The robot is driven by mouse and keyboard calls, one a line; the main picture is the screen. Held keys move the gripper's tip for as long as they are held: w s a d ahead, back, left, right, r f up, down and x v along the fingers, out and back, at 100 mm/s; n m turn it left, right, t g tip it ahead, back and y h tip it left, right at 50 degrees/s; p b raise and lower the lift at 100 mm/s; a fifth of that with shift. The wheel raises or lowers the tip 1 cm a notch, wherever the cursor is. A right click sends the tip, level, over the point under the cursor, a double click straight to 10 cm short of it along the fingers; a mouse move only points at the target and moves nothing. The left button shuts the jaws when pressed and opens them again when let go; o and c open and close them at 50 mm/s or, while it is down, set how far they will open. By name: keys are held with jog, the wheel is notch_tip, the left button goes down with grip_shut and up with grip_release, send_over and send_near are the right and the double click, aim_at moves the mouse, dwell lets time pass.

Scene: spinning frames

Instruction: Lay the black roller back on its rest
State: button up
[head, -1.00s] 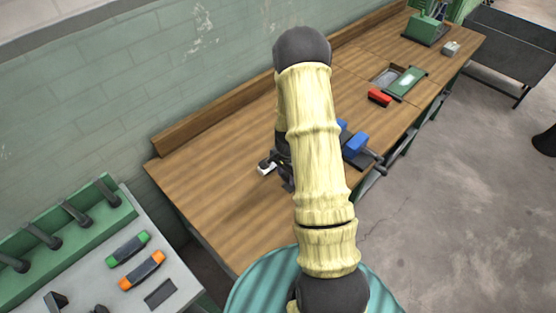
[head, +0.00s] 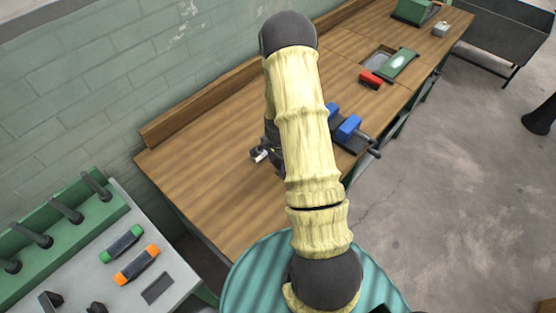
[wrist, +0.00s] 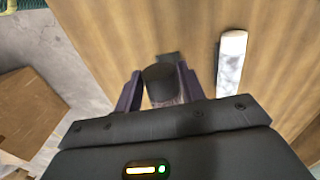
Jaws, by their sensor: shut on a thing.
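In the wrist view, my gripper (wrist: 158,88) has its two fingers closed on the sides of a short dark cylinder, which looks like the black roller (wrist: 158,80). Its round end points away from the wrist and its lower part is hidden between the fingers. It is over the wooden bench; whether it touches the top I cannot tell. A small dark patch (wrist: 168,57) shows just beyond it; whether this is the rest I cannot tell. In the head view, my arm hides most of the gripper and the roller.
A white marbled bar (wrist: 231,62) lies on the bench right of the gripper in the wrist view. In the head view, a blue vise (head: 348,128) and a red block (head: 371,79) stand on the bench (head: 200,185). A grey table (head: 185,265) is at lower left.

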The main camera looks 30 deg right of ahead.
jog(key=shift+f+b, duration=2.85)
jog(key=shift+f, duration=1.45)
jog(key=o, duration=1.2)
jog(key=shift+c, duration=0.2)
notch_tip(320, 180, up, 17)
jog(key=b, duration=0.3)
jog(key=shift+r+b, duration=0.2)
jog(key=shift+b, duration=0.15)
jog(key=s+a+r+n+t, duration=0.1)
jog(key=s+a+r+n, duration=0.2)
jog(key=s+a+n, duration=0.3)
jog(key=s+a+r+n+t, duration=0.1)
jog(key=s+a+r+n, duration=0.1)
jog(key=s+a+n, duration=0.4)
jog(key=shift+s+a+r+n+t, duration=0.3)
jog(key=shift+a+r+n, duration=0.1)
jog(key=shift+a+n, duration=0.5)
